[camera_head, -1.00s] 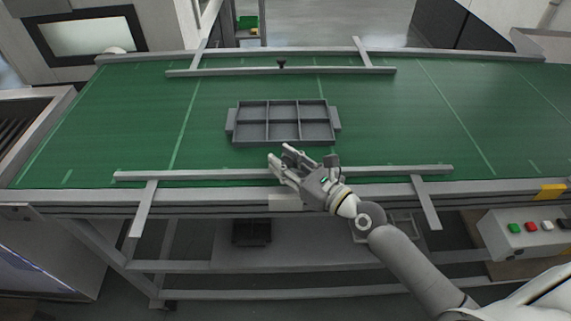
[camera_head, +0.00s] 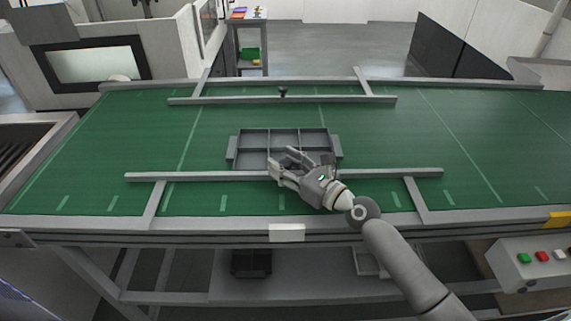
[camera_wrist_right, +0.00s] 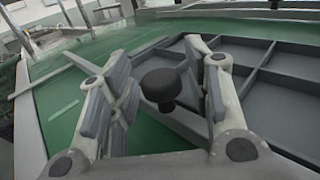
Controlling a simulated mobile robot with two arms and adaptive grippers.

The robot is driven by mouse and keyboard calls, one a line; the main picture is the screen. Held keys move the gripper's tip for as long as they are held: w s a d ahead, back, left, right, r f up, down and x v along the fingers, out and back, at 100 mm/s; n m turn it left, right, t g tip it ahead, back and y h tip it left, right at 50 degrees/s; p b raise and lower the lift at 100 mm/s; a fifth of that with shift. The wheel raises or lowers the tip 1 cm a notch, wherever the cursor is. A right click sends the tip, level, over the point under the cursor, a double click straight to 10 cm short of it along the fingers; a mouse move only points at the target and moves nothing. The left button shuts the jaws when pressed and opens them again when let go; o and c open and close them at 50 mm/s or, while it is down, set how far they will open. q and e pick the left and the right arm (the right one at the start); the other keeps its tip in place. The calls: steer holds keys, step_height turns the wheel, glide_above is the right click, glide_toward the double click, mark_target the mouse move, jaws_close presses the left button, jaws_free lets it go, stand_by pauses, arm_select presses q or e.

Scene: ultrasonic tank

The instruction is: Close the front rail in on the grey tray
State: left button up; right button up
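The grey tray (camera_head: 254,141), divided into several compartments, lies on the green belt. The front rail (camera_head: 200,176), a long grey bar, runs along the tray's near side. They look very close; I cannot tell whether they touch. My right gripper (camera_head: 280,163) is over the rail and the tray's near side, hiding part of both. In the right wrist view, its fingers (camera_wrist_right: 165,90) are apart, with a black knob (camera_wrist_right: 160,86) showing between them and clear space on both sides. The tray (camera_wrist_right: 290,100) is at the right there. My left gripper is not in view.
The back rail (camera_head: 225,101), with its own black knob (camera_head: 283,91), crosses behind the tray with bare belt between. The green belt (camera_head: 460,150) is clear on both sides. A button box (camera_head: 540,262) hangs at the front right.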

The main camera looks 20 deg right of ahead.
stand_by(0.3)
steer(key=v, duration=1.2)
stand_by(0.3)
